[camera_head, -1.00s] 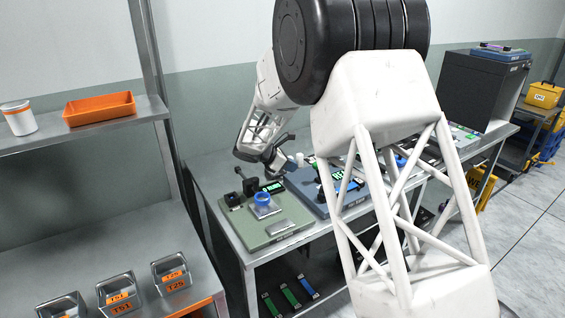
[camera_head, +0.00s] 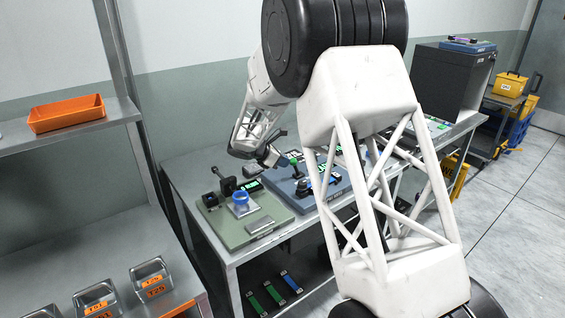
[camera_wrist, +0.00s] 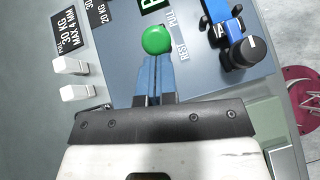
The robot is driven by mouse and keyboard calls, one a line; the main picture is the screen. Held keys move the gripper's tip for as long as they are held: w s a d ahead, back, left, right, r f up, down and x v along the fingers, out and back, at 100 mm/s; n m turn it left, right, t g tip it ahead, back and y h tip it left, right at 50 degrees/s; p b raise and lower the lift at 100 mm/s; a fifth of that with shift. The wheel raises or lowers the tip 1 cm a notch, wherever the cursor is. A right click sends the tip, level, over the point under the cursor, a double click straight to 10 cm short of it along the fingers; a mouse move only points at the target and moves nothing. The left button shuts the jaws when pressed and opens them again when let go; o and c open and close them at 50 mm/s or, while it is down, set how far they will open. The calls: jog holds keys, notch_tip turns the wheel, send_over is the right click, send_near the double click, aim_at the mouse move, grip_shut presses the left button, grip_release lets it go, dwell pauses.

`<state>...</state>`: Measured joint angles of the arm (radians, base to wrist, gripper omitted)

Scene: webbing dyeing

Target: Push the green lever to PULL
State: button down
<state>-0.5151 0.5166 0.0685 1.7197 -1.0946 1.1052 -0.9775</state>
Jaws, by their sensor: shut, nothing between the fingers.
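The green lever shows in the wrist view as a round green knob (camera_wrist: 157,40) above a blue-grey panel (camera_wrist: 118,72). It stands beside the printed words REST and PULL, nearer REST. My gripper (camera_wrist: 154,62) is shut and empty, its blue fingertips right at the near side of the knob. I cannot tell whether they touch it. In the head view my gripper (camera_head: 273,157) is over the left part of the blue panel (camera_head: 334,190), beside the small green knob (camera_head: 293,160). My arm hides part of the panel.
In the wrist view, a blue clamp with a black knob (camera_wrist: 248,51) stands right of the lever and two white blocks (camera_wrist: 72,64) stand left. In the head view, a green board (camera_head: 225,232) with a blue ring (camera_head: 240,197) lies left of the panel.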

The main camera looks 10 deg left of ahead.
jog(key=shift+w+d+r+g, duration=0.2)
jog(key=shift+g, duration=0.1)
jog(key=shift+w+d+r+g+y, duration=0.3)
jog(key=shift+y, duration=0.3)
jog(key=shift+w+d+r+g+y, duration=0.4)
jog(key=shift+w+d+g+y, duration=0.1)
jog(key=shift+w+d+y, duration=0.1)
jog(key=shift+w+d+r+n+g+y, duration=0.15)
jog(key=shift+w+d+g+y, duration=0.65)
jog(key=shift+w+d, duration=0.15)
jog(key=shift+w+d+r+n+g+y, duration=0.15)
jog(key=shift+w+d+g+y, duration=0.65)
jog(key=shift+w+d, duration=0.1)
jog(key=shift+w+d, duration=0.1)
